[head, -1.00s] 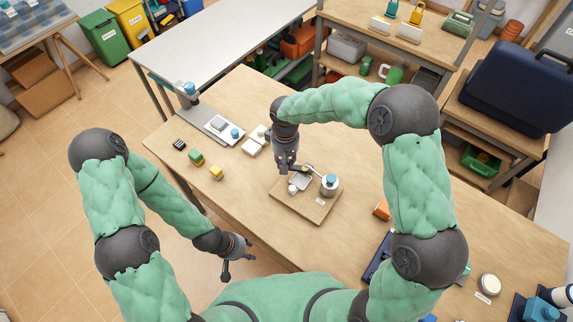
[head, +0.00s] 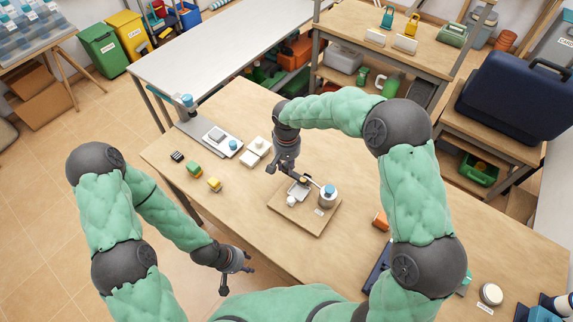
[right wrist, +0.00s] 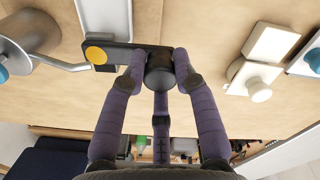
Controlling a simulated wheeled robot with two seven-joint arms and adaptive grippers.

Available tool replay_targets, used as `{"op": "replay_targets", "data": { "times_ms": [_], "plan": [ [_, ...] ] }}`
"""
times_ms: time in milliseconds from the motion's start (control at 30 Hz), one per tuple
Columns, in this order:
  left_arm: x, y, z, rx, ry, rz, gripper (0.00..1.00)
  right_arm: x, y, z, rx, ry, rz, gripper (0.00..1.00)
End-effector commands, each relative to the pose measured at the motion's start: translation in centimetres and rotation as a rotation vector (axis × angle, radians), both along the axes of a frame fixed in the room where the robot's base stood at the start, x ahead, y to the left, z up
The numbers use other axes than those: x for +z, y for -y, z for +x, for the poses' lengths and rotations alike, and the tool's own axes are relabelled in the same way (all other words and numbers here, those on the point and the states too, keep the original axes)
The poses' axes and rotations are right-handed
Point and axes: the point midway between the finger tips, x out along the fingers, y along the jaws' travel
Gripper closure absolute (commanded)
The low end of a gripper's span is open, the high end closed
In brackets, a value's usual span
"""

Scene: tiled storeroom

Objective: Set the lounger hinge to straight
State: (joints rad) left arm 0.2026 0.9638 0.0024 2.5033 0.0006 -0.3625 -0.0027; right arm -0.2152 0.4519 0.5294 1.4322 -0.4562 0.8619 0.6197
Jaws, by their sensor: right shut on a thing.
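A wooden board (head: 325,222) on the table bears a grey cylinder with a blue top (head: 327,196), a bent metal rod, a pale grey plate (head: 298,190) and a white knob (head: 291,201). A dark bar with a yellow disc shows in the right wrist view (right wrist: 96,54), with a black round knob (right wrist: 160,72) at its end. I cannot tell which part is labelled the lounger hinge. My right gripper (right wrist: 160,78) is shut on the black knob, its fingers around it. My left gripper (head: 238,276) is open and empty beside the table's front edge.
A white two-part block (head: 256,150) and a grey tray device (head: 217,138) stand left of the board. An orange block (head: 381,219) sits to the right.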

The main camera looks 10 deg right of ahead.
Motion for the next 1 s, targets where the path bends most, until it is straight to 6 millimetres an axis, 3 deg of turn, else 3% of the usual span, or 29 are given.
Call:
{"op": "replay_targets", "data": {
  "times_ms": [267, 300, 367, 400, 767, 1000],
  "plan": [
    [0.0, 0.0, 0.0, 0.0, 0.0, 0.0, 0.6, -0.2, 0.0, 0.0, -0.002, 0.0, 0.0, 1.0],
    [0.0, 0.0, 0.0, 0.0, 0.0, 0.0, 0.6, -0.2, 0.0, 0.0, -0.002, 0.0, 0.0, 0.65],
    [0.0, 0.0, 0.0, 0.0, 0.0, 0.0, 0.6, -0.1, 0.0, 0.0, -0.001, 0.001, 0.0, 0.48],
    [0.0, 0.0, 0.0, 0.0, 0.0, 0.0, 0.6, -0.1, 0.0, 0.0, -0.001, 0.001, 0.0, 0.46],
    [0.0, 0.0, 0.0, 0.0, 0.0, 0.0, 0.6, 0.3, 0.0, 0.1, 0.0, 0.003, 0.0, 0.46],
    [0.0, 0.0, 0.0, 0.0, 0.0, 0.0, 0.6, 3.7, 0.0, 0.2, -0.001, 0.007, 0.0, 0.46]
  ]
}}
